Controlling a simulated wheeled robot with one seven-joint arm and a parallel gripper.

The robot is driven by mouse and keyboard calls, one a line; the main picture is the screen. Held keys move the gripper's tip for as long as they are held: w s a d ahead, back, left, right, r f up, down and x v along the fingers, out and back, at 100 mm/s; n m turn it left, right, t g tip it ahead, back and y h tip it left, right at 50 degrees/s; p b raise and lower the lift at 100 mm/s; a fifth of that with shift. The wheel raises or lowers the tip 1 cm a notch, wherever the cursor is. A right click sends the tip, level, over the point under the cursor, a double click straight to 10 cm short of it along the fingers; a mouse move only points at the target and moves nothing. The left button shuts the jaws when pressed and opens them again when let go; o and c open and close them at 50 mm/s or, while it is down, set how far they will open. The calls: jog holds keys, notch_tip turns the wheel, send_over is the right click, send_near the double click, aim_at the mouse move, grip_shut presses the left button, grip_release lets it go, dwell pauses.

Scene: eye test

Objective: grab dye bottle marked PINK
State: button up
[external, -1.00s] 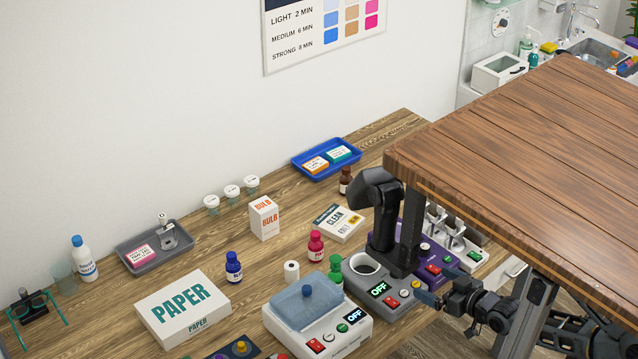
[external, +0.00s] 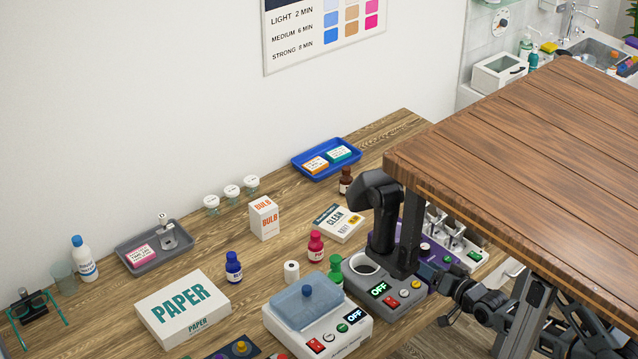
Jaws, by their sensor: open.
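The pink dye bottle (external: 316,247) stands upright on the wooden bench. It has a dark pink body and cap; its small label is only partly legible. A green bottle (external: 336,272) stands in front of it to the right, and a blue bottle (external: 233,268) stands to its left. My gripper (external: 445,290) is at the right, low beside the bench edge and below the raised wooden tabletop. It is open, with nothing seen between its fingers, and well apart from the pink bottle. Its fingers are dark and small in view.
A grey device marked OFF (external: 388,300) with a black column (external: 384,220) stands between my gripper and the bottles. A purple device (external: 425,260) is behind it. A dark wooden tabletop (external: 530,160) overhangs my arm. A white lidded device (external: 330,335) and PAPER box (external: 183,308) are at the front.

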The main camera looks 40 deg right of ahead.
aim_at(321, 243)
jog(key=w+d+m, duration=0.1)
jog(key=w+m, duration=0.3)
jog(key=m, duration=0.1)
jog(key=w+d+m+t+b, duration=0.1)
jog(key=w+m, duration=0.4)
jog(key=m, duration=0.1)
jog(key=w+d+m, duration=0.1)
jog(key=w+m, duration=0.3)
jog(key=m, duration=0.1)
jog(key=shift+w+d+f+m+h+b, duration=0.25)
jog(key=shift+w+d+m+h+b, duration=0.05)
jog(key=shift+w+m+h+b, duration=0.1)
jog(key=w+a+f+m+g+y, duration=0.1)
jog(key=w+a+m+y, duration=0.1)
jog(key=w+a, duration=0.2)
jog(key=w+a+f+m+g+y+b, duration=0.1)
jog(key=w+a+f+m+g+y, duration=0.1)
jog(key=w, duration=0.5)
jog(key=w+a+f+m+g+y, duration=0.1)
jog(key=w+a+f+m+y, duration=0.1)
jog(key=w+a, duration=0.3)
jog(key=shift+w+a+f+m+g, duration=0.25)
jog(key=shift+w+a+m+g, duration=0.05)
jog(key=shift+w+m, duration=0.35)
grip_shut()
